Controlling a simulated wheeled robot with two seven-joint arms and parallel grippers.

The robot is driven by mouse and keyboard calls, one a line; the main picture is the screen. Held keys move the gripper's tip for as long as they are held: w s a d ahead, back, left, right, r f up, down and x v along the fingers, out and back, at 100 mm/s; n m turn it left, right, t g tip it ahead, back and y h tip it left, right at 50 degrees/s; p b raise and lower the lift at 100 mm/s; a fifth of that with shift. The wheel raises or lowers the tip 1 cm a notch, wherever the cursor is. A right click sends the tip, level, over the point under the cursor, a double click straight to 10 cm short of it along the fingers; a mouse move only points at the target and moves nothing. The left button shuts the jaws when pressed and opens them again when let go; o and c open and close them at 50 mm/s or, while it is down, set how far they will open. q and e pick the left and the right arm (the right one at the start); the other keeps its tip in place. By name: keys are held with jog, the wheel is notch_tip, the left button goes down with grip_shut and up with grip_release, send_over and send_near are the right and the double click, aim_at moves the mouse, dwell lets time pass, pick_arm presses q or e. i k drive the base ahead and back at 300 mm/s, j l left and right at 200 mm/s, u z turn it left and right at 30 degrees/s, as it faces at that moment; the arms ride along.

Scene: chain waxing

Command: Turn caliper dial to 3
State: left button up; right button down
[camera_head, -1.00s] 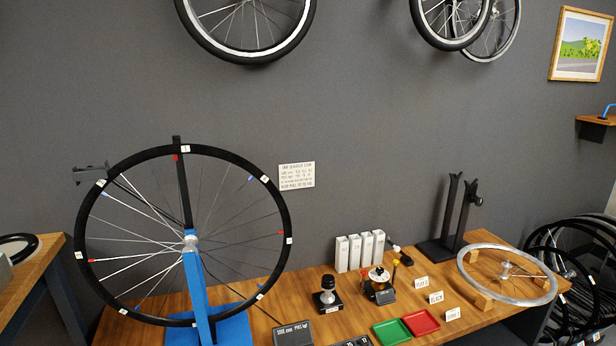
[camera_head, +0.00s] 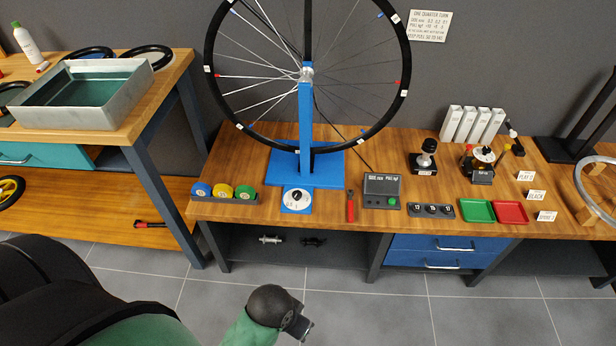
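A round white dial (camera_head: 297,198) with a dark pointer or knob at its centre sits on a small blue plate at the front edge of the wooden bench, below the blue wheel stand (camera_head: 306,130). Its marks are too small to read. My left gripper (camera_head: 303,328) is low at the bottom of the view, in front of the bench and well below the dial, touching nothing that I can see. Its fingers are small and dark, and I cannot tell whether they are open. My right gripper is not in view.
Left of the dial is a rack (camera_head: 226,194) of blue, yellow and green round pieces. Right of it are a red-handled tool (camera_head: 350,206) and a grey box with a green button (camera_head: 382,190). The black-rimmed wheel (camera_head: 398,95) stands behind. Floor before the bench is clear.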

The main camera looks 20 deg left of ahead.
aim_at(296, 194)
jog(key=k+l+u, duration=0.15)
jog(key=l, duration=0.2)
jog(key=l+u, duration=0.2)
jog(key=l, duration=0.15)
jog(key=k+l+u, duration=0.15)
jog(key=l, duration=0.15)
jog(key=k+l+u, duration=0.15)
jog(key=l, duration=0.15)
